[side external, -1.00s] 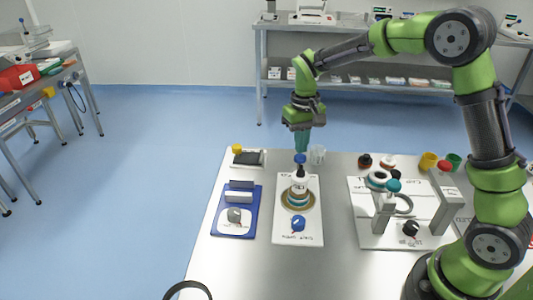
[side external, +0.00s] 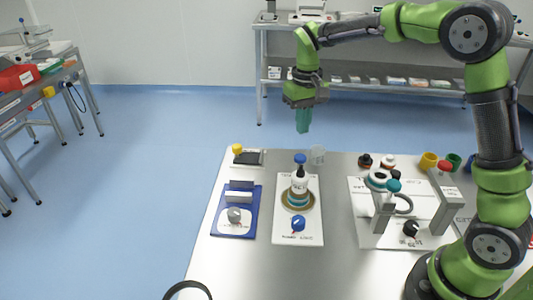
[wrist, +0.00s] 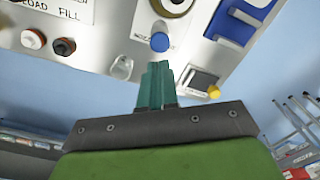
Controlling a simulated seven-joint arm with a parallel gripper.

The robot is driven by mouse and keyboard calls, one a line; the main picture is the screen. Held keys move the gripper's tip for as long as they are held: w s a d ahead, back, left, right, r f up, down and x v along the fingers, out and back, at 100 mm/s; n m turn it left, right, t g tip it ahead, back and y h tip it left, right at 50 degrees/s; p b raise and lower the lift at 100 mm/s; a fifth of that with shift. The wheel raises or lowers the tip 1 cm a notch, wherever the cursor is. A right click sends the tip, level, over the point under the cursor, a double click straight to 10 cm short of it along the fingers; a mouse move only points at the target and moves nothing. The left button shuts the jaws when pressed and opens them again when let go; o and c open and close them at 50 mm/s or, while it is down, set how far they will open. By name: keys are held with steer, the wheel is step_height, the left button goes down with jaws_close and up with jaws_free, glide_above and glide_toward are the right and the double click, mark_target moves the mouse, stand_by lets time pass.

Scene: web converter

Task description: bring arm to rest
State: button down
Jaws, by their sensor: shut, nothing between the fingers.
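My gripper (side external: 303,122) is shut and empty, with its teal fingers pointing down. It hangs in the air above and behind the far edge of the table, clear of everything on it. In the wrist view the closed fingers (wrist: 155,85) point toward the table, with a blue cap (wrist: 160,42) beyond their tips.
A blue fixture (side external: 219,195) lies left of the middle plate. A white board (side external: 370,240) with grey posts and a ring lies to the right. A clear cup (side external: 317,154) and several small coloured caps stand near the far edge. A shelf unit (side external: 400,88) stands behind.

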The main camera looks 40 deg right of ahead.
steer(key=s+a+r+t+y, duration=0.1)
steer(key=s+a+r+t, duration=0.1)
steer(key=s, duration=0.8)
steer(key=s+a+r+m+t+y, duration=0.1)
steer(key=s+r+t, duration=0.3)
steer(key=s, duration=0.7)
steer(key=shift+a+r+t, duration=0.25)
steer(key=shift+a+t, duration=0.35)
steer(key=shift+f, duration=0.1)
